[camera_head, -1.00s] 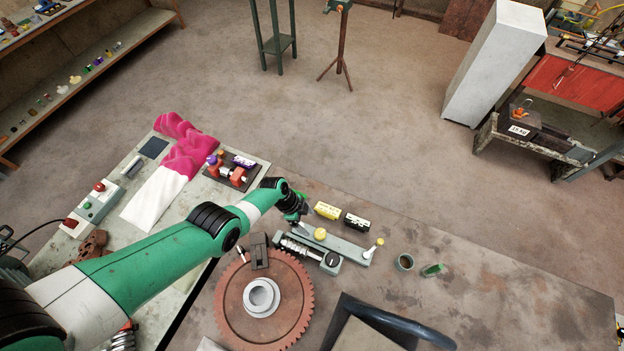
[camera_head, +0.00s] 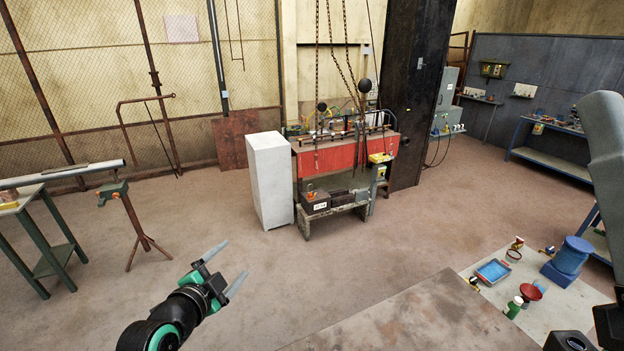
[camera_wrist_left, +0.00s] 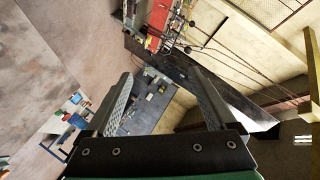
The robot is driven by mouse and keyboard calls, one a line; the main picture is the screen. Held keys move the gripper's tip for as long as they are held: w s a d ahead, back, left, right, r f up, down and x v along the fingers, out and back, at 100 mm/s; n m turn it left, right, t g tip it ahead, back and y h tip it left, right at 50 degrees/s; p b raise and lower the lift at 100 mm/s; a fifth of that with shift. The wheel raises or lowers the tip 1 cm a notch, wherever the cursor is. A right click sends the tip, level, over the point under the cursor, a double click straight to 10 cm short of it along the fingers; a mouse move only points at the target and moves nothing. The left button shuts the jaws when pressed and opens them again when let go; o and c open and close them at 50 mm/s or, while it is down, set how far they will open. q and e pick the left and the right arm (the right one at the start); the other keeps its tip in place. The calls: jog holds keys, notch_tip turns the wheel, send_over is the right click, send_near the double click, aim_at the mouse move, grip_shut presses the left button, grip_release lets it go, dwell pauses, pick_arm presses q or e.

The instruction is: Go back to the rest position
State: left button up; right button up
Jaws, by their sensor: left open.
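My left gripper (camera_head: 230,262) is raised over the open floor in the head view, its two pale fingers spread apart with nothing between them. Its green and black wrist comes in from the bottom edge. In the left wrist view the two fingers (camera_wrist_left: 163,92) also stand wide apart and empty, with the room far beyond them. A grey arm part of mine shows at the right edge of the head view, but no right gripper fingers can be made out.
A bare workbench corner (camera_head: 425,315) lies at the bottom centre. At right, a pale table (camera_head: 550,308) holds a blue tray (camera_head: 493,271) and a blue spool (camera_head: 572,256). A white cabinet (camera_head: 270,180) and red bench (camera_head: 345,153) stand farther back. The floor between is clear.

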pick_arm(q)
jog(key=s+d+r+n+t, duration=0.1)
jog(key=s+d+r+t, duration=0.2)
jog(key=r, duration=0.8)
jog(key=s+r+n+t, duration=0.1)
jog(key=s+r+t, duration=0.25)
jog(key=r, duration=0.85)
jog(key=s+a+r+n+t, duration=0.2)
jog(key=s+r+n+t, duration=0.4)
jog(key=s+r+n, duration=0.4)
jog(key=s+r, duration=0.5)
jog(key=s, duration=0.4)
jog(key=shift+s+a+r+t+y, duration=0.2)
jog(key=shift+s+t+y, duration=0.05)
jog(key=shift+t+y, duration=0.15)
grip_shut()
